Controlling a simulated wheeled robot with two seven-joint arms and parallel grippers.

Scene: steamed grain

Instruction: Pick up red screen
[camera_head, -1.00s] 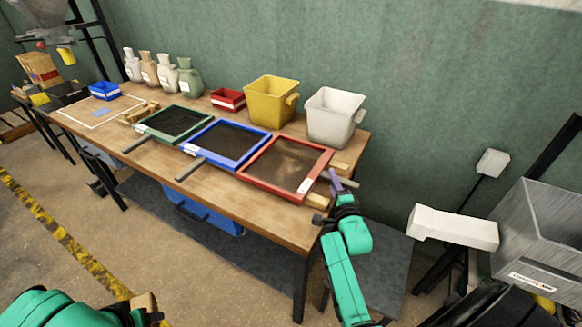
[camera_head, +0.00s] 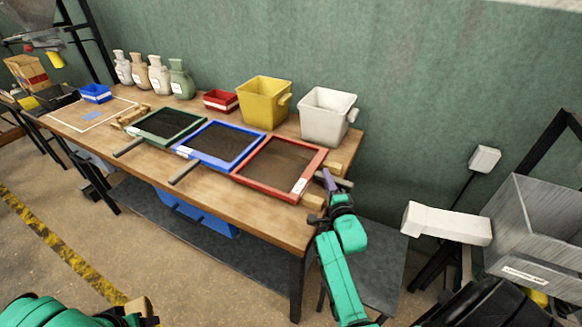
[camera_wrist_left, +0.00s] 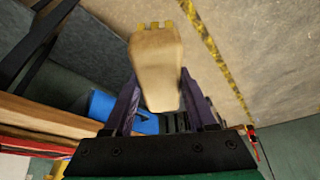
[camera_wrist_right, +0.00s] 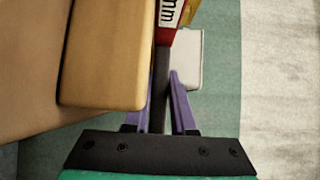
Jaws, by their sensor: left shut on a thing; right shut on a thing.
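The red screen (camera_head: 263,190) lies at the right end of the workbench, a red-framed tray with a dark mesh and a white label. Its dark handle (camera_wrist_right: 160,85) runs between the fingers of my right gripper (camera_wrist_right: 160,105) in the right wrist view. My right gripper (camera_head: 328,180) is shut on that handle at the screen's right side. The screen appears to rest on the wooden blocks. My left gripper (camera_wrist_left: 155,95) is shut on a wooden tool (camera_wrist_left: 157,60) with yellow prongs, away from the bench. In the head view the left gripper is mostly cut off at bottom left.
A blue screen (camera_head: 205,162) and a green screen (camera_head: 150,138) lie left of the red one. Yellow (camera_head: 265,105) and white (camera_head: 328,120) buckets stand behind. A wooden block (camera_head: 313,201) is beside the red screen. A metal hopper (camera_head: 540,235) stands at right.

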